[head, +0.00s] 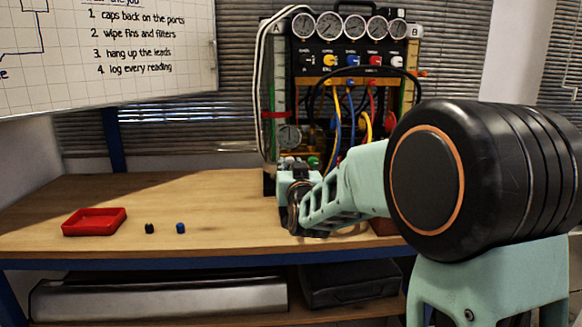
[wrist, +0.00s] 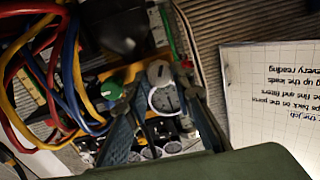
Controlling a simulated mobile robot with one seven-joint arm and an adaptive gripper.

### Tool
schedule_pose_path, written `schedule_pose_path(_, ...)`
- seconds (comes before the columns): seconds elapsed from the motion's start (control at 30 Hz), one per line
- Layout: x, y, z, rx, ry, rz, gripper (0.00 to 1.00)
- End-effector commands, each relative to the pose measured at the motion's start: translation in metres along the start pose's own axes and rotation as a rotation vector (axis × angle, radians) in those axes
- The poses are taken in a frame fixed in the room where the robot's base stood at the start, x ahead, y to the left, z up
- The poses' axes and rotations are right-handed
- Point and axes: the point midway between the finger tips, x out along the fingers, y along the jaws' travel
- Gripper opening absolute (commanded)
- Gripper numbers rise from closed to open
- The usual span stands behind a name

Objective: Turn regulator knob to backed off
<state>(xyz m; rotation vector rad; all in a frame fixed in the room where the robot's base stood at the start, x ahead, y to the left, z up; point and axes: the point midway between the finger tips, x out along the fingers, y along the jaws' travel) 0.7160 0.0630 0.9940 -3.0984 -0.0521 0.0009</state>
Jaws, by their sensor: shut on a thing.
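In the head view my gripper (head: 299,172) is at the lower left of the gauge rig (head: 281,90), above the bench's back edge. In the wrist view my gripper (wrist: 160,88) has its two fingers on either side of a pale grey round knob (wrist: 160,72), which I take to be the regulator knob. It is shut on it. The knob's pointer or marking is too small to read. In the head view my gripper and arm hide the knob.
A green knob (wrist: 112,88) is close beside the fingers. Red, blue and yellow hoses (wrist: 68,65) hang near them. A red tray (head: 95,222), a black cap (head: 149,228) and a blue cap (head: 181,228) lie on the bench's left. The bench between them and the rig is clear.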

Motion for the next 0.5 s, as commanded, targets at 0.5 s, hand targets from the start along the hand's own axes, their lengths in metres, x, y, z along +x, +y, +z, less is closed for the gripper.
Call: schedule_pose_path(0.5,0.0,-0.0019,0.0023,-0.38,0.001,-0.001,0.0)
